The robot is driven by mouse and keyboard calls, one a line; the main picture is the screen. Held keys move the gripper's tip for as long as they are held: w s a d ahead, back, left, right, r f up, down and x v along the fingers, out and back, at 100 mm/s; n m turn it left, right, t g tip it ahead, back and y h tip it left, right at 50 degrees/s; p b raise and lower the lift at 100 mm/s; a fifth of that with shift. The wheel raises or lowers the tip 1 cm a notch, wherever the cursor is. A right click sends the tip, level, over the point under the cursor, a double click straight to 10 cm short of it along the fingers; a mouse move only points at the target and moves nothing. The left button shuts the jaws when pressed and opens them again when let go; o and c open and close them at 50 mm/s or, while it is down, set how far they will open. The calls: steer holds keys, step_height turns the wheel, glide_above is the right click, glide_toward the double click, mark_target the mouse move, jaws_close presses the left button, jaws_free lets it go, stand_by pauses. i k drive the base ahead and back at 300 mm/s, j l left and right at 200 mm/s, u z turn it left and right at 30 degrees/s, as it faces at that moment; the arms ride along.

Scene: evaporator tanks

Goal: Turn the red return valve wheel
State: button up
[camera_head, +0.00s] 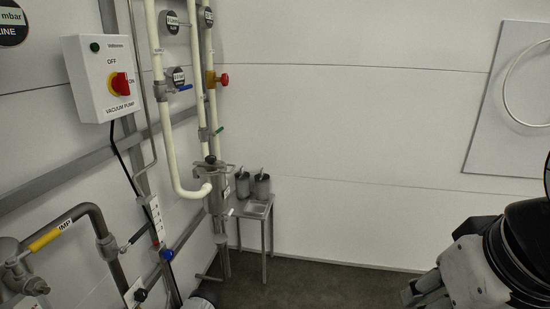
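A small red knob or wheel (223,79) sits on a brass-coloured fitting on a vertical cream pipe, left of centre. I cannot read a label that names it the return valve. Part of my arm, grey and black, shows at the lower right. What looks like my gripper (425,290) is at its left end, partly cut off by the bottom edge. It is far from both red parts and touches nothing that I can see. Its finger opening is not clear.
The pump box (100,78) hangs on the left wall. Grey metal pipes (95,215) and a yellow-sleeved handle (45,240) stand at the lower left. A small metal table (258,208) with two dark canisters stands in the corner. Dark floor (320,285) is clear in the middle.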

mark_target(225, 80)
steer(key=i+l, duration=0.1)
steer(key=i, duration=0.35)
steer(key=i+l+u, duration=0.1)
steer(key=i, duration=0.35)
steer(key=i+l, duration=0.15)
steer(key=i, duration=0.35)
steer(key=i+l+u, duration=0.15)
steer(key=i+u, duration=0.3)
steer(key=i+l+u, duration=0.2)
steer(key=u, duration=0.25)
steer(key=i+l+u, duration=0.25)
steer(key=l+u, duration=0.25)
steer(key=i+l+u, duration=0.2)
steer(key=l+u, duration=0.25)
